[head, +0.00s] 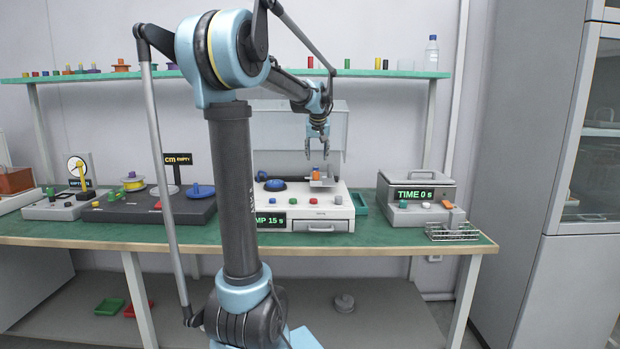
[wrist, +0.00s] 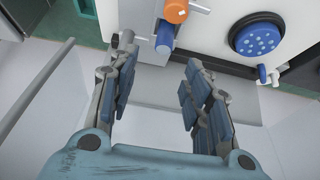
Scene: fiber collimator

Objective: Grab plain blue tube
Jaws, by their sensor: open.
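A blue tube (wrist: 164,38) shows in the wrist view, at the near edge of the white machine, just beyond my fingertips. An orange cylinder (wrist: 174,10) sits right by its upper end; I cannot tell whether they are joined. In the head view the orange cylinder (head: 316,172) stands on a small grey holder on the machine, and the blue tube is too small to make out there. My gripper (head: 317,148) is open and empty above the holder, pointing down. Its two fingers (wrist: 160,62) stand apart in the wrist view, short of the blue tube.
The white machine (head: 337,218) carries a blue round dial (wrist: 257,40) beside the holder. A grey panel (head: 290,128) stands behind my gripper. A grey timer box (head: 418,190) and wire rack (head: 452,231) stand to the right. The upper shelf (head: 400,74) holds small coloured pieces.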

